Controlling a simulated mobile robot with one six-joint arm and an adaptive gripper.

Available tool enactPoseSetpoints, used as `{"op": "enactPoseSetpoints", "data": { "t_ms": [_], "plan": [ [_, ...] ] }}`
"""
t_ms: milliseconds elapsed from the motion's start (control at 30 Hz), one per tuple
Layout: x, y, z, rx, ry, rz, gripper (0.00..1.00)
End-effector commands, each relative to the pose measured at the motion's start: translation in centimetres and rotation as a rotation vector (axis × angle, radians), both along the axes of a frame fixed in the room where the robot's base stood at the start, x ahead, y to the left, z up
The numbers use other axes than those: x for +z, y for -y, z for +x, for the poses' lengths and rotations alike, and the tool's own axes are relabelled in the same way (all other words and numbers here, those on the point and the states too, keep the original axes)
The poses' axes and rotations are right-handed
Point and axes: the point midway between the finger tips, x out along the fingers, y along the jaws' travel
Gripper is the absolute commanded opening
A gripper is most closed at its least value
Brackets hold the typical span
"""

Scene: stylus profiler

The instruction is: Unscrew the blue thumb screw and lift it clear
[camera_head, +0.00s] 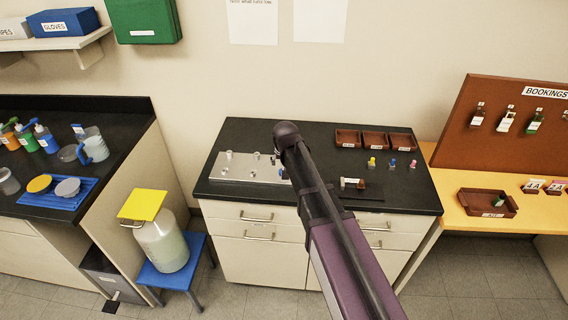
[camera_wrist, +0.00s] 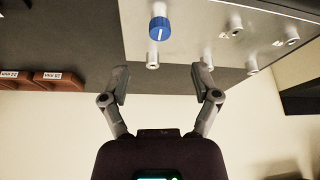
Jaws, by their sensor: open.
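The blue thumb screw (camera_wrist: 159,28), with a white line on its cap, stands on the pale metal plate (camera_wrist: 200,22) at the top of the wrist view. My gripper (camera_wrist: 160,78) is open and empty, its two fingers spread wide apart. The screw lies beyond the fingertips and in line with the gap between them, not between them. In the head view the metal plate (camera_head: 232,171) is on the left of the black bench.
Several pale posts stand on the plate, one (camera_wrist: 152,60) close to the screw. Brown trays (camera_head: 375,140) line the bench back. Yellow, blue and pink small pieces (camera_head: 392,163) stand before them.

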Motion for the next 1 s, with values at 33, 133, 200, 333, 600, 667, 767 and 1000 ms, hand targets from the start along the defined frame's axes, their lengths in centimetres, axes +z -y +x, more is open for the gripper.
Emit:
{"op": "enactPoseSetpoints", "data": {
  "t_ms": [33,133,200,333,600,667,767,1000],
  "plan": [
    [-0.8,0.0,0.3,0.0,0.0,0.0,0.79],
    [-1.6,-0.1,0.6,0.0,0.0,0.0,0.79],
    [-2.1,-0.1,0.8,0.0,0.0,0.0,0.79],
    [-3.2,-0.2,1.2,-0.001,0.0,0.0,0.79],
    [-5.3,-0.3,2.1,-0.001,0.0,0.0,0.79],
    [-5.7,-0.3,2.3,-0.001,0.0,0.0,0.79],
    [-6.5,-0.3,2.6,-0.001,0.0,0.0,0.79],
    [-7.9,-0.4,3.2,-0.001,0.0,0.0,0.79]
  ]
}}
